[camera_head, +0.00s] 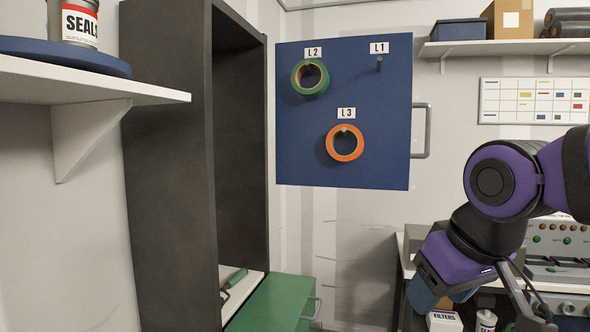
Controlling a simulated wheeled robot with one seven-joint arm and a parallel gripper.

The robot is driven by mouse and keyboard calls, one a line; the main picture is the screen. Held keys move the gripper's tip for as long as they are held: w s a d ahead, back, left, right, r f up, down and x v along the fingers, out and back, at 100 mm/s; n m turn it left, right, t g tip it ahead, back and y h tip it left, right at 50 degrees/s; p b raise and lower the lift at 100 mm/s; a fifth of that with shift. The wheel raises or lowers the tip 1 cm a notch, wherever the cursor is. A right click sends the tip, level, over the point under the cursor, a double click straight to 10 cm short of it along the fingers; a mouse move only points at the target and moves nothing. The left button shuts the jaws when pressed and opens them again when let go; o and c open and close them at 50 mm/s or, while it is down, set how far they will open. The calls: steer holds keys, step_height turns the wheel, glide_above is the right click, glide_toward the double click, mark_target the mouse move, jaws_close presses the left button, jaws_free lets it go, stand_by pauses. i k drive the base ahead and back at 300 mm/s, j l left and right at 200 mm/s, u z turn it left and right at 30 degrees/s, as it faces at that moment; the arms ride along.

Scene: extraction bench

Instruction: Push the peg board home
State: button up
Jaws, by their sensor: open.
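The blue peg board (305,150) stands upright beside the tall dark cabinet (170,180), with its left edge near the cabinet's open front. A green ring (298,82) hangs on its peg L2 and an orange ring (331,153) on peg L3. Peg L1 (379,64) is bare. A grey handle (428,131) sticks out from the board's right edge. My gripper (442,297) is open at the lower right, pointing down, below and to the right of the handle and apart from it. Its fingertips are partly hard to make out.
A white shelf (100,88) with a blue disc and a can juts in at upper left. A green drawer unit (272,303) sits below the board. A bench with a control panel (560,240) is behind my arm. A wall shelf (500,46) holds boxes.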

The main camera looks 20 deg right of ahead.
mark_target(370, 90)
steer(key=l+z, duration=0.15)
steer(key=l, duration=1.25)
steer(key=i, duration=0.05)
